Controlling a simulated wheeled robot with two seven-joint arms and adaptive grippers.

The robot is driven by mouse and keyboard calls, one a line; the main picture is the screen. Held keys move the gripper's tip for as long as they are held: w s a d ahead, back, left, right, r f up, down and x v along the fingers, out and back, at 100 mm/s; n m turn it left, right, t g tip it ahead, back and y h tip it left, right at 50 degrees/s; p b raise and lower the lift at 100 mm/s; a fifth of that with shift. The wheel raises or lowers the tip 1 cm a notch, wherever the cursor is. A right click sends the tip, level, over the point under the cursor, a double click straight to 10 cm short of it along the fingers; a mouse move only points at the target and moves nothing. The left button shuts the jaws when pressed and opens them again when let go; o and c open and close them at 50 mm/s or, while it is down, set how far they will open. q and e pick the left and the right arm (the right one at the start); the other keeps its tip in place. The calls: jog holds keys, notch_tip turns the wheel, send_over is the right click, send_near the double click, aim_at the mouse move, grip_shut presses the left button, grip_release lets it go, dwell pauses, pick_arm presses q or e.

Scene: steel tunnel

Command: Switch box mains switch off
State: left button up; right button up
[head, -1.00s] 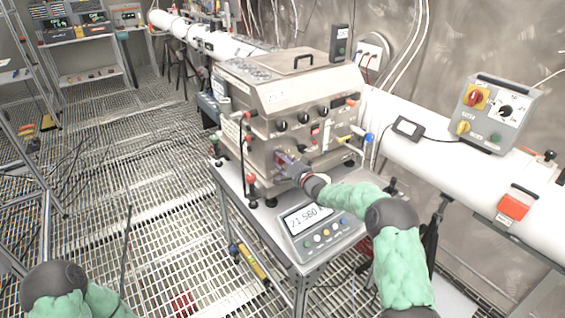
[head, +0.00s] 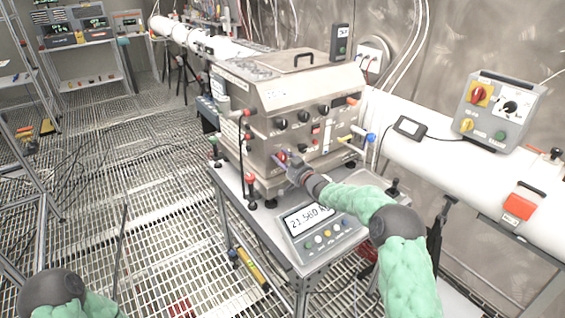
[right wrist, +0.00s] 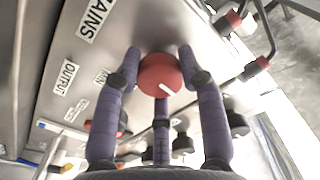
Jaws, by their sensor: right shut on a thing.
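The steel switch box (head: 312,88) stands on a wheeled-looking metal stand, with a row of black knobs and several coloured fittings on its front. A red round knob (head: 282,155) sits low on that front. The knob also shows close up in the right wrist view (right wrist: 158,75), with a white line on its face slanting to the lower right. A MAINS label (right wrist: 97,18) is on the panel near it. My right gripper (head: 287,160) is at the knob, its fingers around it and shut on it. My left arm shows at the lower left; its gripper is out of view.
A display unit (head: 312,222) with small buttons lies on the stand in front of the box, below my right forearm. A white pipe (head: 440,160) carries a grey control box (head: 498,112) at the right. The grated floor at the left is mostly clear.

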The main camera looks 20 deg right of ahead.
jog(key=shift+r+n, duration=0.1)
jog(key=shift+n, duration=0.5)
jog(key=o, duration=1.2)
jog(key=shift+c, duration=0.2)
jog(key=v, duration=1.2)
